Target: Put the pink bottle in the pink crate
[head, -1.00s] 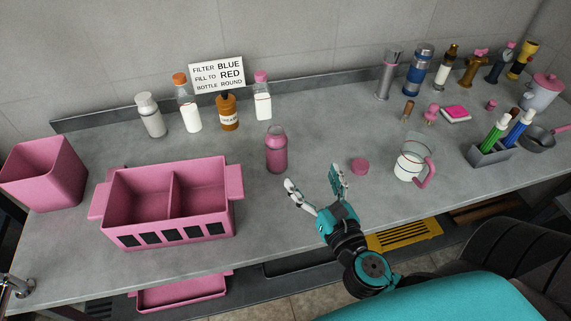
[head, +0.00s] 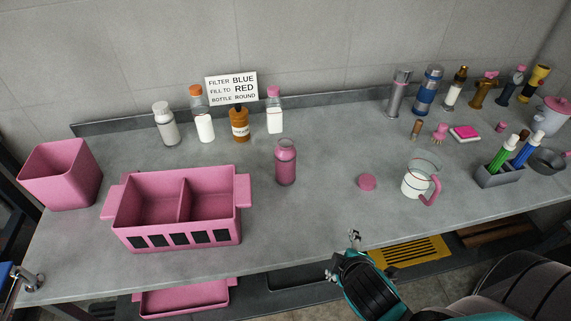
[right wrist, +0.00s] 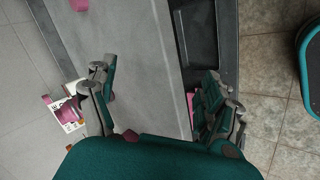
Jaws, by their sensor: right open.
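The pink bottle (head: 285,165) stands upright on the grey counter in the head view, with its neck bare. The pink crate (head: 190,238), a two-compartment box with side handles and dark squares on its front, stands to the bottle's left. Both compartments look empty. My right gripper (head: 343,255) is at the counter's front edge, to the right of and nearer than the bottle, apart from it. In the right wrist view, its fingers (right wrist: 158,90) are spread wide with nothing between them.
A round pink lid (head: 367,182) lies right of the bottle. A jug (head: 415,185) stands further right. A brown bottle (head: 240,126) and several pale bottles stand behind. A tall pink bin (head: 62,180) is left of the crate. The counter between bottle and front edge is clear.

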